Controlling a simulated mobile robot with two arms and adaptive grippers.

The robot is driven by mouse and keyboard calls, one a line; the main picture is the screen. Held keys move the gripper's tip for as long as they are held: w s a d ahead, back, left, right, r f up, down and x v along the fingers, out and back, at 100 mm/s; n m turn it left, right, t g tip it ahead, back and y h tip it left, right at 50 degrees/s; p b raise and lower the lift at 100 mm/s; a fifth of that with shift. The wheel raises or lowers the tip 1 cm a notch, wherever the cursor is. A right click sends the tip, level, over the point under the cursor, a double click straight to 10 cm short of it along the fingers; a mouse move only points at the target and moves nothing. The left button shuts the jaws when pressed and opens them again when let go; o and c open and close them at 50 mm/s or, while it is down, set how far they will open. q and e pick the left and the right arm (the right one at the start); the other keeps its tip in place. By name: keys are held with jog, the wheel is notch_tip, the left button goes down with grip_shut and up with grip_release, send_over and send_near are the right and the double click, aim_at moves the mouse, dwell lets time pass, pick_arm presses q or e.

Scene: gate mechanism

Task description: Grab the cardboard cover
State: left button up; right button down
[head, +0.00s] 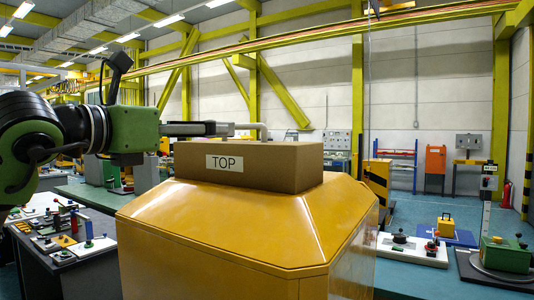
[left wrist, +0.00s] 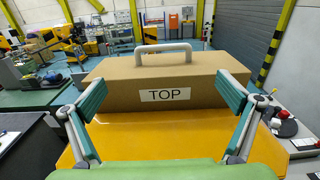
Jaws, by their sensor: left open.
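The cardboard cover (head: 285,165) is a brown box labelled TOP with a pale handle (head: 263,130) on its upper face. It sits on top of a yellow housing (head: 225,225). It also shows in the left wrist view (left wrist: 205,75), where the handle (left wrist: 162,47) arches above its top. My left gripper (head: 228,130) reaches in from the left at about handle height. In the left wrist view its two fingers (left wrist: 160,88) are spread wide, with the box front and label between them and nothing held. Whether the fingers touch the box cannot be told. My right gripper is out of view.
A dark table with coloured parts (head: 75,240) stands to the left of the housing. A blue-green bench (head: 420,275) with a green device (head: 505,255) lies to the right. The space above the box is clear apart from my left arm.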

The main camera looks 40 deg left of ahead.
aim_at(241, 126)
pick_arm(q)
jog(key=w+p, duration=0.1)
jog(key=w, duration=0.1)
jog(key=w+p, duration=0.1)
jog(key=w, duration=0.2)
jog(key=w+p, duration=0.1)
jog(key=w, duration=0.1)
jog(key=shift+w+a+r, duration=0.3)
jog(key=shift+w+a, duration=0.05)
jog(key=shift+a, duration=0.05)
jog(key=shift+w+f, duration=0.1)
jog(key=shift+w, duration=0.25)
jog(key=shift+w+r+p, duration=0.25)
jog(key=shift+w+p, duration=0.2)
jog(key=shift+p, duration=0.15)
jog(key=shift+w+r+p, duration=0.2)
jog(key=shift+w+p, duration=0.25)
jog(key=shift+p, duration=0.1)
jog(key=w+p, duration=0.1)
jog(key=w, duration=0.2)
jog(key=shift+f, duration=0.15)
jog(key=shift+w+f+p, duration=0.1)
jog(key=shift+w+p, duration=0.15)
jog(key=shift+p, duration=0.05)
jog(key=shift+s, duration=0.1)
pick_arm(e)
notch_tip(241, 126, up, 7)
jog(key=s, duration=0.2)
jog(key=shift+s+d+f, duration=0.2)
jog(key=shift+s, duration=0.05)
